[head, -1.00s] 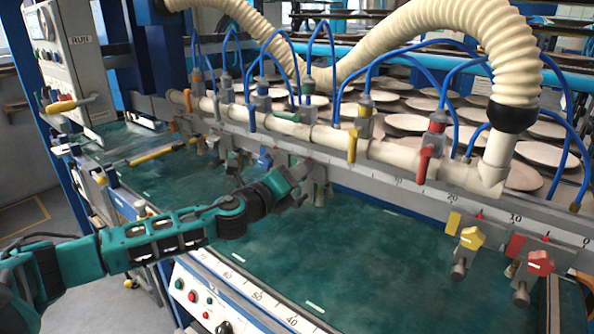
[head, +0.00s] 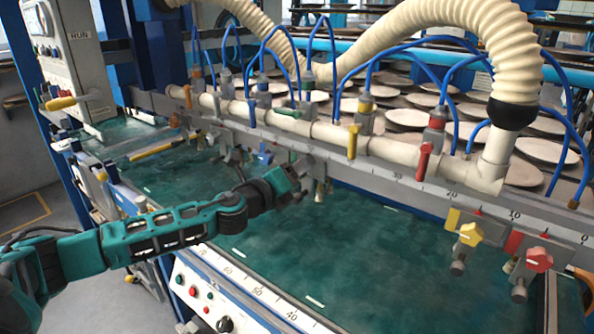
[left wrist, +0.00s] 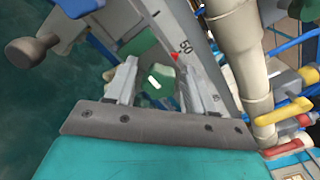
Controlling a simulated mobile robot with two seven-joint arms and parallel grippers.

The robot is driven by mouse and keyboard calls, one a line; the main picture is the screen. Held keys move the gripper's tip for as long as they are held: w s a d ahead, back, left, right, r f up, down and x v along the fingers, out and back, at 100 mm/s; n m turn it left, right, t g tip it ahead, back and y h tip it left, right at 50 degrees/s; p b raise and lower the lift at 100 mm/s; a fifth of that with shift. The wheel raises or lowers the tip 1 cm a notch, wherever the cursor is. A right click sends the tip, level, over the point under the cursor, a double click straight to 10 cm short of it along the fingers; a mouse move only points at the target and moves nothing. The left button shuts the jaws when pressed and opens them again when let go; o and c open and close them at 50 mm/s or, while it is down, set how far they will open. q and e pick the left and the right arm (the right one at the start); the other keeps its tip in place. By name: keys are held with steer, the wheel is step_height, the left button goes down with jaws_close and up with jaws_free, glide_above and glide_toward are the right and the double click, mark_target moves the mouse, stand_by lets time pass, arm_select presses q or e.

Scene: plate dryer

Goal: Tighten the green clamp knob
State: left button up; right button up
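The green clamp knob (left wrist: 158,80) shows in the left wrist view between the two fingers of my left gripper (left wrist: 158,84), with a white mark on its face. The fingers are spread, one on each side of the knob; whether either touches it I cannot tell. A green plate (left wrist: 138,43) shows just behind the knob. In the head view my left gripper (head: 303,177) reaches the clamp row on the rail from the left, and it hides the green knob there. My right gripper is not in view.
A grey scale rail (head: 400,184) carries other clamps, with yellow (head: 470,234) and red (head: 539,259) knobs to the right and a blue knob (head: 265,155) just left of my gripper. A cream pipe (head: 385,152) with valves runs above. The green bed (head: 370,250) in front is clear.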

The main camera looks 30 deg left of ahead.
arm_select(q)
steer(key=shift+o, duration=0.7)
steer(key=shift+s+f, duration=0.15)
steer(key=shift+s, duration=0.35)
steer(key=s+b, duration=0.1)
steer(key=s, duration=1)
steer(key=shift+s+a, duration=0.4)
steer(key=shift+a, duration=0.05)
